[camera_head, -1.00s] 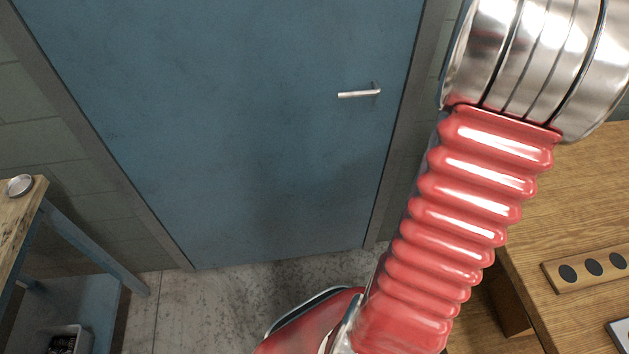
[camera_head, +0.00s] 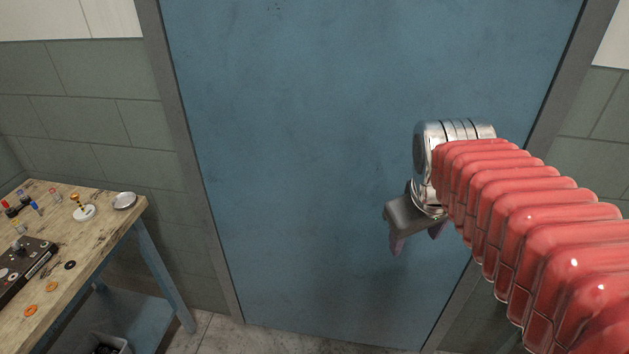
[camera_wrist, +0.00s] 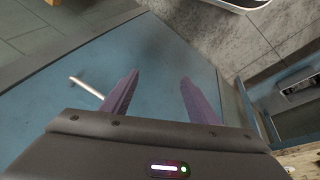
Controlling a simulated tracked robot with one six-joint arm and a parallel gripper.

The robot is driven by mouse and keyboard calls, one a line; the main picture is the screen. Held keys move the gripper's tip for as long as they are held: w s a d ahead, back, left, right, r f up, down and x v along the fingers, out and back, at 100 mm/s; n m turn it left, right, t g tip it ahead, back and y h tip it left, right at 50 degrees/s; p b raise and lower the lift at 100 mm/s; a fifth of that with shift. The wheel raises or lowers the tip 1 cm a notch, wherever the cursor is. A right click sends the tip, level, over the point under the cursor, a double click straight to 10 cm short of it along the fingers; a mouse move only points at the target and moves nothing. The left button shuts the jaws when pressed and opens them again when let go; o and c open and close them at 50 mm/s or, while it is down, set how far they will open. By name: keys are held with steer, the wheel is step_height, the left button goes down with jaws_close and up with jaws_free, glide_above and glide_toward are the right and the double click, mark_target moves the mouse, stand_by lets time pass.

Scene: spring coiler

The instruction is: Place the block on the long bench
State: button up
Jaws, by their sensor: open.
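My gripper (camera_head: 418,242) is held up in front of the blue door in the head view, at the end of my red ribbed arm. In the wrist view its two purple fingers (camera_wrist: 152,95) are apart with nothing between them. No block can be made out in either view. A wooden workbench (camera_head: 88,285) with blue legs stands at the left of the head view, away from my gripper. I cannot tell whether it is the long bench.
The blue door (camera_head: 300,150) fills the middle. Its handle (camera_wrist: 87,88) shows in the wrist view. The workbench carries a metal dish (camera_head: 124,201), a dark device (camera_head: 22,262) and several small parts. A bin (camera_head: 108,343) sits below. Bare floor shows between bench and door.

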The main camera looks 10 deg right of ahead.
steer(key=s+a+f+m+t+y, duration=0.1)
steer(key=s+a, duration=0.3)
steer(key=a, duration=0.8)
steer(key=shift+s+a+f+t+y, duration=0.15)
steer(key=shift+f+t+y, duration=0.05)
steer(key=shift+t+y, duration=0.4)
